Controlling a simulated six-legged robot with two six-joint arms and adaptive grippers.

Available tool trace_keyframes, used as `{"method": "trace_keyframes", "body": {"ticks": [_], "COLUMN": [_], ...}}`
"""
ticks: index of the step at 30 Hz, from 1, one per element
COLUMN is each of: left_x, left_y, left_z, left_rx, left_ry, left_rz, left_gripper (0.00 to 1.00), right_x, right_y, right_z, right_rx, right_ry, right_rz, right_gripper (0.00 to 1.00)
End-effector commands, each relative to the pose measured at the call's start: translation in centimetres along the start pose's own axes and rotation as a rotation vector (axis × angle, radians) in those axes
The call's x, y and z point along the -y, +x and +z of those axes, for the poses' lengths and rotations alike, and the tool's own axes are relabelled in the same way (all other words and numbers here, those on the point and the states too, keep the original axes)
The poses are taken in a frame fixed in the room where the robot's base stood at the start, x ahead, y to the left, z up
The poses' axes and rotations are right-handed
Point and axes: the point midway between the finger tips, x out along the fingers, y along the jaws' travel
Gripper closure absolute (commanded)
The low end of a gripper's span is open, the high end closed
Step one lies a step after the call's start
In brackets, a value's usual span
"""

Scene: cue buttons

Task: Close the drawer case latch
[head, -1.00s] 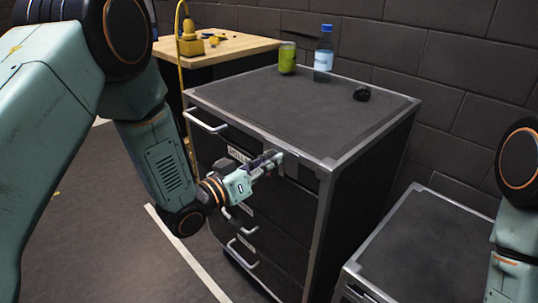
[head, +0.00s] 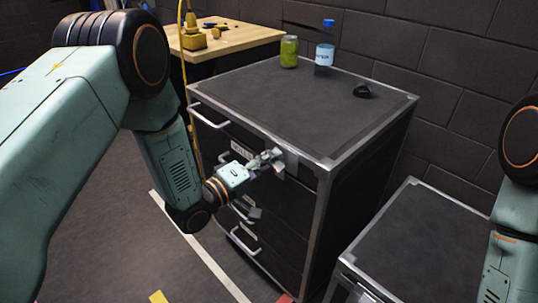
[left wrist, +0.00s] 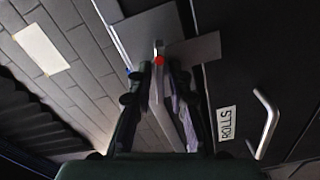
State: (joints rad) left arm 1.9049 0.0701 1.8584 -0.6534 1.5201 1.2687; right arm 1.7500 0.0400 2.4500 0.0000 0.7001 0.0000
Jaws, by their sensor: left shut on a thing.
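The black drawer case (head: 375,150) with grey metal edging stands in the middle of the head view. Its latch, a grey metal plate (head: 291,160), is on the front near the upper right corner. My left gripper (head: 275,157) is at the latch, shut on a small part of it. In the left wrist view the fingertips (left wrist: 159,75) close around a narrow piece beside a red spot, just below the grey latch plate (left wrist: 150,30). The fingers hide most of the held part. My right gripper is out of view; only my right arm shows at the right edge.
A green can (head: 289,52), a water bottle (head: 324,56) and a dark lump (head: 362,90) stand on the case top. Drawer handles (head: 208,116) jut from the front. A lower black case (head: 425,235) stands at right, a wooden table (head: 240,38) behind.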

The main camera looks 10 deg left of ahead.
Motion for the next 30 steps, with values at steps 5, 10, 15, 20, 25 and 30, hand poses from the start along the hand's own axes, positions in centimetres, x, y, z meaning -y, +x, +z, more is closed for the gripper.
{"method": "trace_keyframes", "body": {"ticks": [5,10,15,20,25,30], "left_x": [-0.14,-0.02,0.03,0.06,0.09,0.09], "left_y": [0.07,0.08,0.10,0.10,0.10,0.10], "left_z": [-0.21,-0.21,-0.21,-0.21,-0.21,-0.21], "left_rx": [-0.004,-0.004,-0.005,-0.005,-0.005,-0.005], "left_ry": [-0.132,-0.226,-0.287,-0.316,-0.326,-0.326], "left_rz": [0.004,0.005,0.005,0.005,0.005,0.006], "left_gripper": [1.00,1.00,1.00,1.00,1.00,1.00], "right_x": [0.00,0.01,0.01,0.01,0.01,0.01], "right_y": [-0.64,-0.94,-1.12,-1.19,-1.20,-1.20], "right_z": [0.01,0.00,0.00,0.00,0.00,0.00], "right_rx": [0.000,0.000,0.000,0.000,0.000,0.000], "right_ry": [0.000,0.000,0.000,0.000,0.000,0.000], "right_rz": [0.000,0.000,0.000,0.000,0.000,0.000], "right_gripper": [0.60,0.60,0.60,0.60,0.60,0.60]}}
